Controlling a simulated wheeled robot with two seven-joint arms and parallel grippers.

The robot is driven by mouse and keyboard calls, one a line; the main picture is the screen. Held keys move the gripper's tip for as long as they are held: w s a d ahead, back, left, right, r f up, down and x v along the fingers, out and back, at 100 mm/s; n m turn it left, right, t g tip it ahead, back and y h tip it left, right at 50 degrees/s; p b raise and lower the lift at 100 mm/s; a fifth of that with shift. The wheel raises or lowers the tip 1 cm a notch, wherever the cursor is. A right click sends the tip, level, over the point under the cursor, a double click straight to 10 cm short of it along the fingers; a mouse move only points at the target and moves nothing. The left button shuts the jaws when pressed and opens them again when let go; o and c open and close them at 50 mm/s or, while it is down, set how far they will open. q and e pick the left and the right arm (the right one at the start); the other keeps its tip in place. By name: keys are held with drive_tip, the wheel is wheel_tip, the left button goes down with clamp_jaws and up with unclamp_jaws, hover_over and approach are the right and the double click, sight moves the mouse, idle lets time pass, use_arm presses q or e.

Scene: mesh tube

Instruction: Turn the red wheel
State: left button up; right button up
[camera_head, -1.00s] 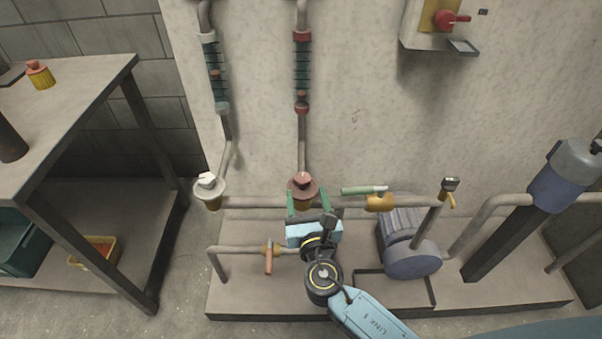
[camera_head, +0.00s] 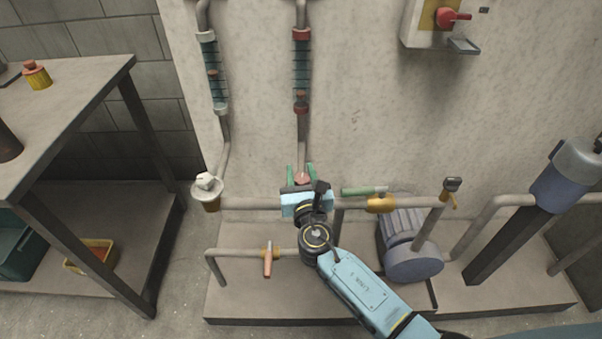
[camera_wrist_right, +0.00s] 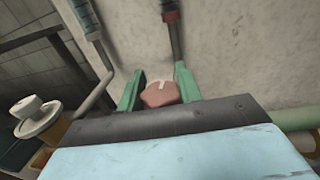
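The red wheel (camera_head: 302,179) is a small knob at the lower end of the right vertical pipe by the wall. In the right wrist view the wheel (camera_wrist_right: 160,94) shows a pale mark on its top. My right gripper (camera_head: 301,172) has its green fingers on either side of the wheel. The wheel's lower part is hidden behind my gripper body. My left gripper is not in view.
A white wheel (camera_head: 207,182) stands just left on a similar pipe. A green-handled valve (camera_head: 365,191) is close on the right, above a pump (camera_head: 408,250). A red switch (camera_head: 452,17) is high on the wall. A workbench (camera_head: 70,100) stands at left.

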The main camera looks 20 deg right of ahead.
drive_tip(key=c, duration=0.4)
drive_tip(key=shift+c, duration=0.2)
drive_tip(key=shift+n+y, duration=0.4)
drive_tip(key=shift+y, duration=0.1)
